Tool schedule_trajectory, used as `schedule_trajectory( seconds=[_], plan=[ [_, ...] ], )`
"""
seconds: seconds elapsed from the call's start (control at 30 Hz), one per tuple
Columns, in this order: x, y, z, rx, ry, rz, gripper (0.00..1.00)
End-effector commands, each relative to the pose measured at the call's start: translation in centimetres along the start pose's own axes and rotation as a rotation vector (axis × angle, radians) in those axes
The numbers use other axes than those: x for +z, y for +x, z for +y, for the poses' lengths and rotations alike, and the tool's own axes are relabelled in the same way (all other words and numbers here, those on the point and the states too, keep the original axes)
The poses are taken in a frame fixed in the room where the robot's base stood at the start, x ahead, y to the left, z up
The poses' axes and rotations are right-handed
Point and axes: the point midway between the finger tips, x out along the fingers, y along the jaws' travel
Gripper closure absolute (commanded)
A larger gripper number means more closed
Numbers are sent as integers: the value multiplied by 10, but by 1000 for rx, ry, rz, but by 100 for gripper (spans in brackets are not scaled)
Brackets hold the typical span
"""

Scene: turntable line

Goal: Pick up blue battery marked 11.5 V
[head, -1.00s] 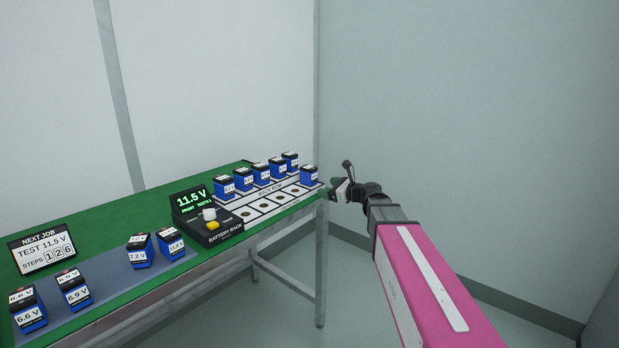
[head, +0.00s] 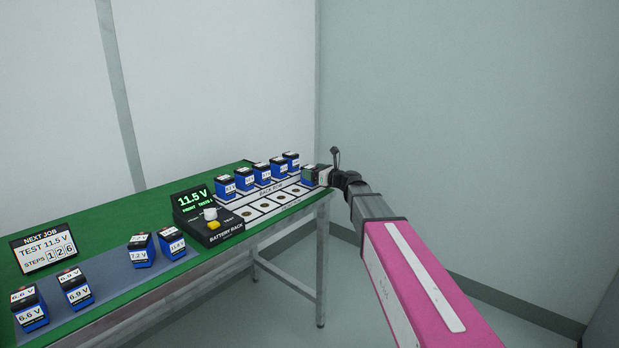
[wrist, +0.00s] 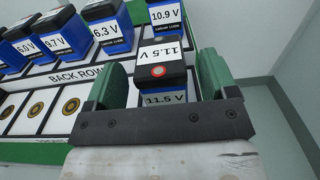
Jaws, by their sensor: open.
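The blue battery marked 11.5 V (wrist: 161,72) stands upright in the front row of the rack, at its right end. In the head view it shows only partly (head: 309,179), behind my gripper (head: 318,176). In the wrist view my gripper (wrist: 158,88) is open, with one green finger on each side of the battery. A gap shows at the left finger; the right finger is close to the battery, and I cannot tell if it touches.
Several blue batteries (head: 262,172) stand in the back row, including 6.3 V (wrist: 103,32) and 10.9 V (wrist: 166,20). Empty front slots (wrist: 35,111) lie left. The tester (head: 210,222) reads 11.5 V. More batteries (head: 76,290) stand on the grey mat, near a job sign (head: 43,250).

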Motion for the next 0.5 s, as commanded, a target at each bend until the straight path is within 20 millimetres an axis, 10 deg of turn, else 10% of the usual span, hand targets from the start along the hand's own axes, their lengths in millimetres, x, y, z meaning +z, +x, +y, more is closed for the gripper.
schedule_trajectory(
  seconds=[0.4, 0.5],
  plan=[
    [0, 28, -1, 0, 0, 0, 21],
    [0, 28, -1, 0, 0, 0, 47]
  ],
)
